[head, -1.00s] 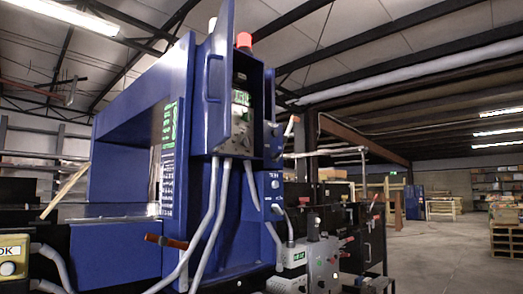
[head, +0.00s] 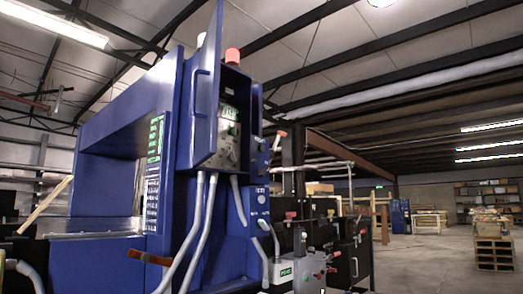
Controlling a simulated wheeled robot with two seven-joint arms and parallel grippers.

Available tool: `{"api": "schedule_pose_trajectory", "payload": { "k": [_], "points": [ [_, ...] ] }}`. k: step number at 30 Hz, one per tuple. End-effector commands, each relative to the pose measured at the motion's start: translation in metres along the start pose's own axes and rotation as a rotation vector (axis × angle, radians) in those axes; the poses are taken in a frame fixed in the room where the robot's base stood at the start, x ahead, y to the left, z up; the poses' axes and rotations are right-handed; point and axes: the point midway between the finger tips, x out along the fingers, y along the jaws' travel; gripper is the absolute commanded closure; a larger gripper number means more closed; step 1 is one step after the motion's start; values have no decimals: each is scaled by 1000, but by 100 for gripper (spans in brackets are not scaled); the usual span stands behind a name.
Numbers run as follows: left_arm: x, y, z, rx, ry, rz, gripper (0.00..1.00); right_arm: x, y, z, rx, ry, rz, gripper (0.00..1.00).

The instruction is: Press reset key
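A tall blue detector machine (head: 182,120) with an arch stands at the left and centre of the head view. Its cabinet door (head: 205,95) is open. Inside the cabinet are a small green display (head: 231,112) and a control panel (head: 227,145), whose keys are too small to tell apart. I cannot tell which control is the reset key. Neither of my grippers can be made out in this view.
Grey cables (head: 198,240) hang from the cabinet. A red lamp (head: 232,56) is on top. Grey control boxes (head: 285,271) and dark equipment (head: 355,255) stand at the lower right of the machine. Open floor (head: 425,265) lies further right, with stacked pallets (head: 494,253).

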Motion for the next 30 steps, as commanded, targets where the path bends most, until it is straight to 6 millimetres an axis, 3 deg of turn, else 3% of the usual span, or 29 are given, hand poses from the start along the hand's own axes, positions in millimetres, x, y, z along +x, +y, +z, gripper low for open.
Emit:
{"api": "schedule_pose_trajectory", "payload": {
  "k": [1, 12, 30],
  "points": [
    [0, 0, 0, 0, 0, 0, 55, 0, 0, 0, 0, 0, 0, 54],
    [0, 0, 0, 0, 0, 0, 55, 0, 0, 0, 0, 0, 0, 100],
    [0, 0, 0, 0, 0, 0, 55, 0, 0, 0, 0, 0, 0, 100]
  ]
}}
